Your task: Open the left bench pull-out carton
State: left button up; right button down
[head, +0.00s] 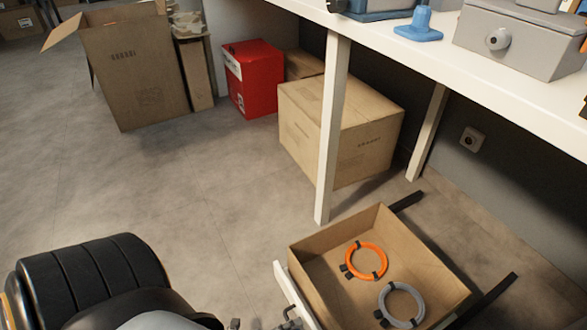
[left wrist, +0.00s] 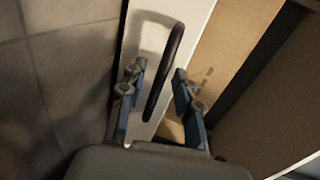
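The pull-out carton (head: 335,240) is an open-topped cardboard drawer at the lower right of the head view. It stands out from under the bench between two dark rails. Its white front panel (head: 287,285) faces lower left. An orange ring and a grey ring lie inside. In the left wrist view the panel carries a black bar handle (left wrist: 167,72). My left gripper (left wrist: 160,88) has its blue-padded fingers apart, one on each side of the handle's lower part, with visible gaps. In the head view only its finger parts show at the bottom edge. My right gripper is out of view.
The white bench (head: 400,42) and its leg (head: 333,130) stand behind the drawer. A closed carton (head: 330,130) sits under it, with a red box (head: 252,80) farther left. An open carton (head: 130,75) stands at the back left. The floor between is clear.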

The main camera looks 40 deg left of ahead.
pick_arm(q)
jog(key=v, duration=1.1)
jog(key=shift+s, duration=0.1)
jog(key=shift+s+a, duration=0.1)
